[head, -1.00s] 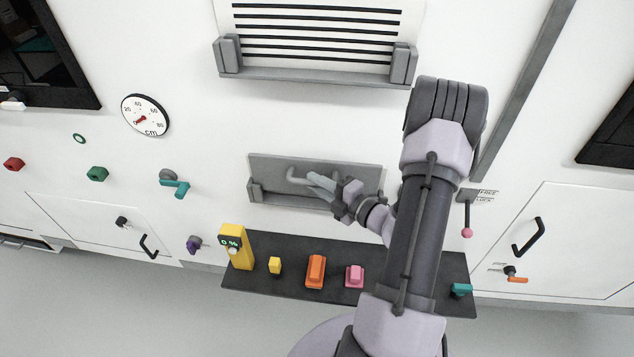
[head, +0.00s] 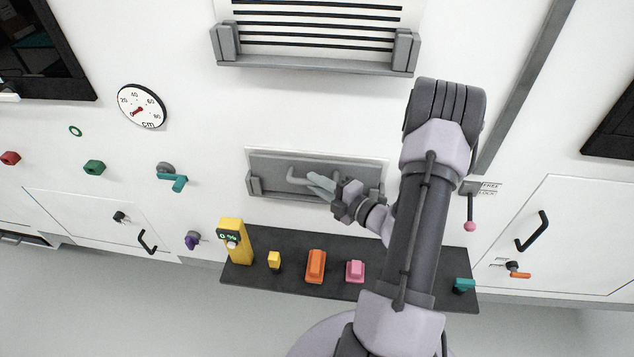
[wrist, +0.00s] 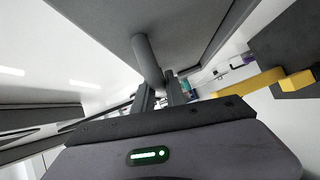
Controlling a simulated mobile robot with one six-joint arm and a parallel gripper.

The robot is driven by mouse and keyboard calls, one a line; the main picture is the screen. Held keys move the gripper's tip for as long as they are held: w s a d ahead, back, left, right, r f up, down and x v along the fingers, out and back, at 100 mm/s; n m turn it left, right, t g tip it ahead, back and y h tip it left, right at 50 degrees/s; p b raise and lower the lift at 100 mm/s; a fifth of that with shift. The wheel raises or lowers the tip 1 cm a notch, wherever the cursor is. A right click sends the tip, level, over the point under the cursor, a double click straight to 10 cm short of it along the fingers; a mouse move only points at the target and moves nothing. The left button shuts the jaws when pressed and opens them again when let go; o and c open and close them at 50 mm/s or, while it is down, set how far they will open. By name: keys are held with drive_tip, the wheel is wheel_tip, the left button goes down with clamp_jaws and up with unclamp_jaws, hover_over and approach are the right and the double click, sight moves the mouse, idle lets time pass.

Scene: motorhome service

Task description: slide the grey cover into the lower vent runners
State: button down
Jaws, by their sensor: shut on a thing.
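The grey cover (head: 270,165) is a flat rectangular plate with a bar handle (head: 297,179), upright against the white wall at the lower vent. The lower vent runners (head: 253,183) show at its lower left corner; the right one is partly hidden by my arm. The cover's lower part lies at the runners, but I cannot tell how deep it sits. A thin pale strip of the vent frame shows above its top edge. My gripper (head: 326,186) is shut on the handle. In the wrist view, the round handle (wrist: 147,60) runs from the cover (wrist: 190,25) down between the fingers (wrist: 160,93).
The upper vent (head: 315,30) has its own grey runners and ledge (head: 310,63). Below the cover is a dark shelf (head: 290,292) with a yellow device (head: 234,245), orange block (head: 315,267) and pink block (head: 355,271). A teal-handled valve (head: 174,181) is on the left.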

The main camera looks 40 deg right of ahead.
drive_tip(key=shift+f, duration=0.3)
drive_tip(key=c, duration=1.3)
unclamp_jaws()
drive_tip(key=shift+s, duration=0.1)
